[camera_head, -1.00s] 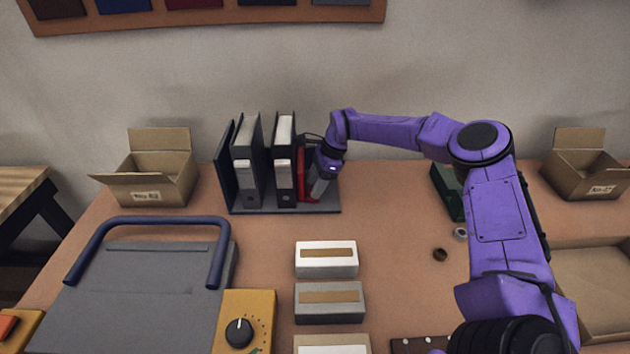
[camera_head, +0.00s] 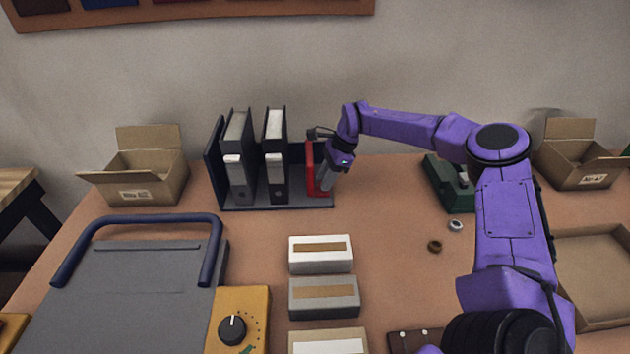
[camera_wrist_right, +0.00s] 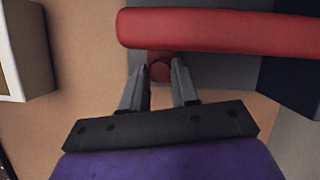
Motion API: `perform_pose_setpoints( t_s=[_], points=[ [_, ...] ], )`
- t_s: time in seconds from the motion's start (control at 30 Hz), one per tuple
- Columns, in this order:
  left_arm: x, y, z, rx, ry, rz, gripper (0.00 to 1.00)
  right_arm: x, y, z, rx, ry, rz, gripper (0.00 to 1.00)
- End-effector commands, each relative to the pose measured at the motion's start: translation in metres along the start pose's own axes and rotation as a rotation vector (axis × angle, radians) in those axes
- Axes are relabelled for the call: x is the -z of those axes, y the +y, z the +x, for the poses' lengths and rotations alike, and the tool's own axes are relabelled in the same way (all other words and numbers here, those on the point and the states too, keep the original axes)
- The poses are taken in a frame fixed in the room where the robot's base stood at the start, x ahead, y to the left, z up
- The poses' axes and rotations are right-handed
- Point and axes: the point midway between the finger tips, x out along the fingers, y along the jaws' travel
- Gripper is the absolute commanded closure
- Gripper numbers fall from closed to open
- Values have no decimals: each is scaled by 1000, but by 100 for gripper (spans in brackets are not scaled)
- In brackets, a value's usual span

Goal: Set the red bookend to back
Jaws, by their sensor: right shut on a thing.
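The red bookend (camera_head: 311,170) stands upright near the right end of the dark base plate of the binder rack (camera_head: 240,206). Two dark binders, one left (camera_head: 237,170) and one right (camera_head: 275,170), stand in the rack. A gap separates the right binder from the bookend. My right gripper (camera_head: 325,183) is at the bookend's right side. My left gripper is out of view.
White (camera_head: 321,254) and grey (camera_head: 324,297) boxes lie in front of the rack. A grey case with a blue handle (camera_head: 150,219) is at the left. Open cartons stand at the back left (camera_head: 140,180) and back right (camera_head: 582,168). A green device (camera_head: 447,184) sits right of the rack.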

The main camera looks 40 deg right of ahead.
Motion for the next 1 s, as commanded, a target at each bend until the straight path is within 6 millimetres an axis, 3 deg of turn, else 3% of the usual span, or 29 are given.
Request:
perform_pose_setpoints(
  t_s=[0.23, 0.27, 0.3, 0.33, 0.67, 0.77, 1.0],
  points=[
    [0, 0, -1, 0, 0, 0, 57, 5, 0, -2, 4, 5, 7, 100],
    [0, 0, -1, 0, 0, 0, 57, 5, 0, -2, 4, 6, 7, 65],
    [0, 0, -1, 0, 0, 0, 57, 5, 0, -2, 4, 6, 7, 52],
    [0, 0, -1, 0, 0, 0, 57, 5, 0, -2, 4, 6, 6, 45],
    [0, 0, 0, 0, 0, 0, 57, 2, -1, -4, 2, 3, 1, 45],
    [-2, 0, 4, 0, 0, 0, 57, 2, -2, -20, 5, 1, 2, 45],
    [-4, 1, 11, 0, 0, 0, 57, 4, 0, -78, 7, 1, 5, 45]
  ],
)
